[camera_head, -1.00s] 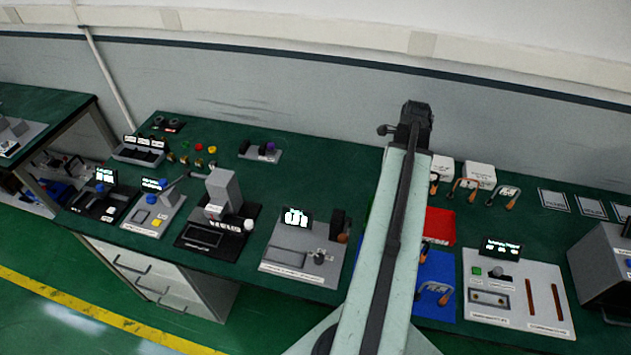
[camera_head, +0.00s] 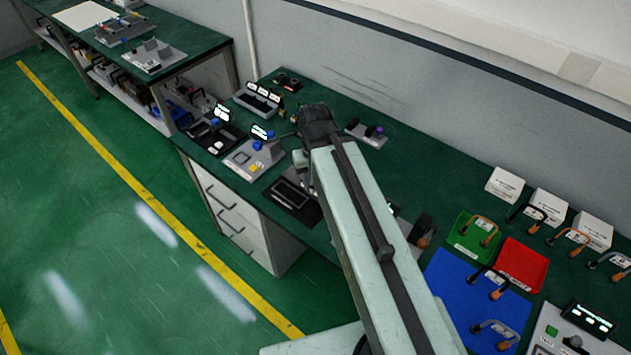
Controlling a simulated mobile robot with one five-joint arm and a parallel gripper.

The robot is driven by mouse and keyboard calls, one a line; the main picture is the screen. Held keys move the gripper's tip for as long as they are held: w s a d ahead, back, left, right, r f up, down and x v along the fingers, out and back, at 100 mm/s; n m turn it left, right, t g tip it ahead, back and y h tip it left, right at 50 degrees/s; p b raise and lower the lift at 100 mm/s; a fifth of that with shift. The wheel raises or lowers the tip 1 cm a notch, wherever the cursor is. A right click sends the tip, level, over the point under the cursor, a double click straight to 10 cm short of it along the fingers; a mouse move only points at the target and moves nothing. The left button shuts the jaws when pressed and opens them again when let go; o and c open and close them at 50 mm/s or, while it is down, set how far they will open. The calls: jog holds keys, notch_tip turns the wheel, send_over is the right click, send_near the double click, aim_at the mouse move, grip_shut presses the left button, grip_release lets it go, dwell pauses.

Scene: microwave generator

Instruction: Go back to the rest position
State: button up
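My pale green arm (camera_head: 375,240) with a dark rail reaches up the middle of the view from the bottom edge. Its dark far end (camera_head: 318,122) stands in front of the long green bench and covers part of the devices there. No gripper fingers can be made out, so my gripper is not in view. I see nothing held at the arm's far end.
The green-topped bench (camera_head: 425,165) holds several devices, a blue mat (camera_head: 455,300), a red tray (camera_head: 523,262) and a green tray (camera_head: 462,240). White boxes (camera_head: 548,205) stand behind. A second bench (camera_head: 190,42) is at upper left. Open floor with a yellow line (camera_head: 100,158) lies left.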

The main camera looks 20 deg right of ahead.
jog(key=shift+f, duration=0.1)
notch_tip(320, 180, down, 10)
jog(key=b, duration=0.9)
jog(key=shift+r+b, duration=0.25)
jog(key=shift+b, duration=0.15)
